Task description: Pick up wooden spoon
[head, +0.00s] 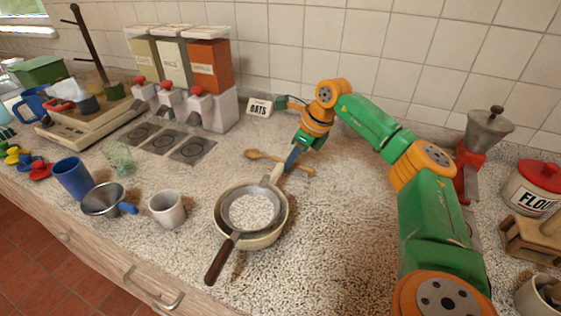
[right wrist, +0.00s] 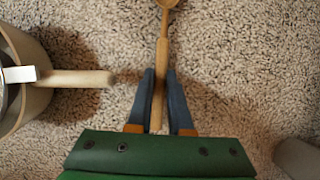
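The wooden spoon (head: 266,156) lies on the speckled counter behind the pan, its bowl to the left and its handle to the right. In the right wrist view the spoon (right wrist: 162,50) runs upward from between the fingers, with its bowl cut off at the top edge. My right gripper (head: 291,160) reaches down to the handle from above. Its two dark fingers (right wrist: 160,80) stand close against both sides of the handle, with no clear gap at the tips. The spoon appears to rest on the counter. My left gripper is out of view.
A pan (head: 280,215) with a sieve (head: 222,259) across it stands just in front of the spoon; a pale wooden handle (right wrist: 85,79) points towards my gripper. A white cup (head: 167,210) is front left. The counter right of the pan is clear.

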